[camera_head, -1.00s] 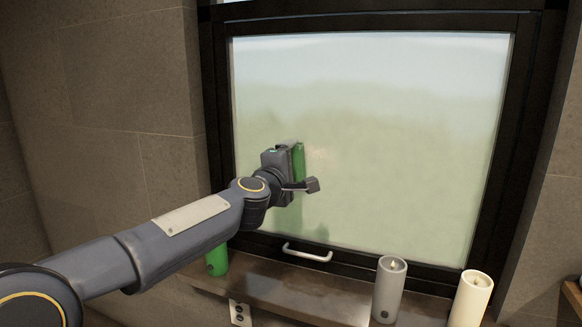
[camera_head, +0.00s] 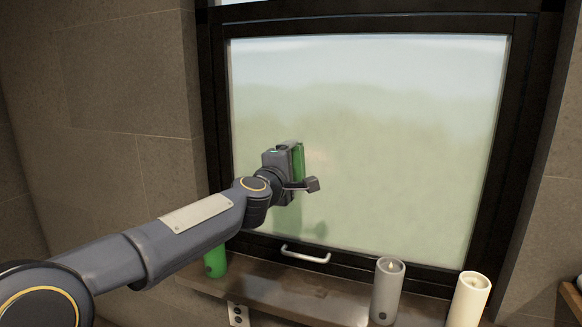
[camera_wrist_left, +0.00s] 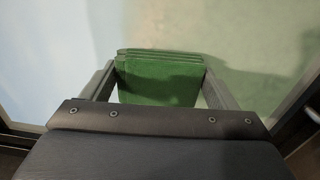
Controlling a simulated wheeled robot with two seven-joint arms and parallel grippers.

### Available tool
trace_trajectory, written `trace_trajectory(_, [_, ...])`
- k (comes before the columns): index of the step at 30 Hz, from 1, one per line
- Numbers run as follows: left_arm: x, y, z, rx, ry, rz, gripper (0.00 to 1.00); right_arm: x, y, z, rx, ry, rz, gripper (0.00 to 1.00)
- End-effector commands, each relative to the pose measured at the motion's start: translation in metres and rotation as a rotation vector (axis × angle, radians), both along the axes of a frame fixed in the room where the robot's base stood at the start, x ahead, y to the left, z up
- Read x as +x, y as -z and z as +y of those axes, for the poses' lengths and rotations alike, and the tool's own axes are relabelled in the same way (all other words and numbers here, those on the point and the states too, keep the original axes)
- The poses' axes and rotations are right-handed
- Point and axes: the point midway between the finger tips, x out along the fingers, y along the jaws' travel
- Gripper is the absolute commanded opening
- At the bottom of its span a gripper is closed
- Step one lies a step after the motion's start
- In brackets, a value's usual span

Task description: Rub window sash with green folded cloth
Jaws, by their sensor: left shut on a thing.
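The window sash (camera_head: 400,140) has a dark frame around a pale, frosted pane and a light metal handle (camera_head: 305,254) on its lower rail. The green folded cloth (camera_head: 299,161) is in my left gripper (camera_head: 296,165), held at the lower left part of the pane. In the left wrist view the cloth (camera_wrist_left: 160,80) shows as several stacked green layers between the two fingers of my left gripper (camera_wrist_left: 160,88). The cloth is at or very near the glass; I cannot tell if it touches. My right gripper is not in view.
A wooden sill (camera_head: 270,289) runs below the window. On it stand a green candle (camera_head: 215,262) at left, a grey candle (camera_head: 388,290) and a cream candle (camera_head: 468,300) at right. An outlet plate (camera_head: 238,314) sits below the sill. Tiled wall (camera_head: 110,100) stands at left.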

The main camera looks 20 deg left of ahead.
Motion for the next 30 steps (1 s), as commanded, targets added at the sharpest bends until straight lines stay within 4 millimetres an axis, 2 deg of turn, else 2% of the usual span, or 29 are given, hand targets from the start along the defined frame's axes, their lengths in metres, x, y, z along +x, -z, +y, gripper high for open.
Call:
trace_trajectory(12, [0.006, -0.001, -0.001, 0.0, 0.0, -0.001, 0.63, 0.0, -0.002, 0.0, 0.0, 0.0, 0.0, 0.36])
trace_trajectory(24, [0.006, 0.0, -0.033, 0.0, 0.001, 0.001, 0.63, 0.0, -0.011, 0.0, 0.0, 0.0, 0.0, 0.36])
trace_trajectory(30, [0.006, 0.0, -0.039, -0.001, 0.001, 0.001, 0.63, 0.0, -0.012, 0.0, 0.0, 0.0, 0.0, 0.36])
